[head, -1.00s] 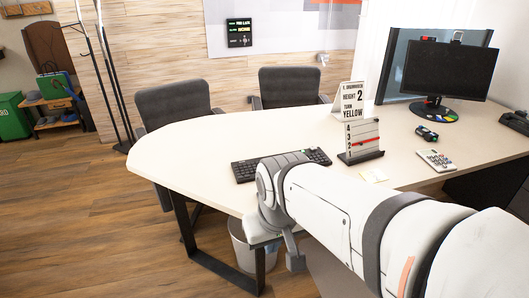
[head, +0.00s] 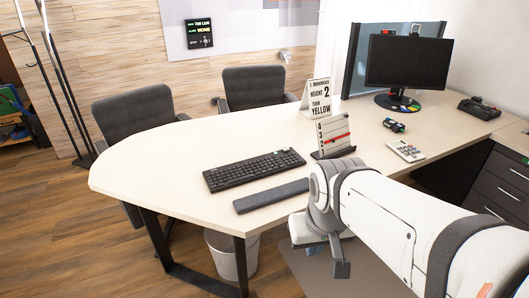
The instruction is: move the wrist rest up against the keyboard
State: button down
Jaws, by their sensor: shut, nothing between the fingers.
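The black keyboard (head: 254,170) lies on the cream desk (head: 165,160) near its front edge, at a slight slant. The wrist rest (head: 271,195), a dark grey bar, lies in front of the keyboard, roughly parallel to it. A strip of bare desk shows between the two. My gripper (head: 341,268) is shut and empty, at the front edge of the desk, right of and nearer than the wrist rest. My arm covers the desk just right of the wrist rest.
A letter board (head: 334,133) and a sign (head: 319,97) stand behind the keyboard's right end. A calculator (head: 406,151), a small dark gadget (head: 393,125) and a monitor (head: 408,62) are further right. The desk left of the keyboard is clear. A bin (head: 229,252) stands below.

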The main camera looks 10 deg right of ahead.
aim_at(249, 203)
jog(key=u, duration=0.05)
jog(key=i, duration=1)
jog(key=z, duration=0.05)
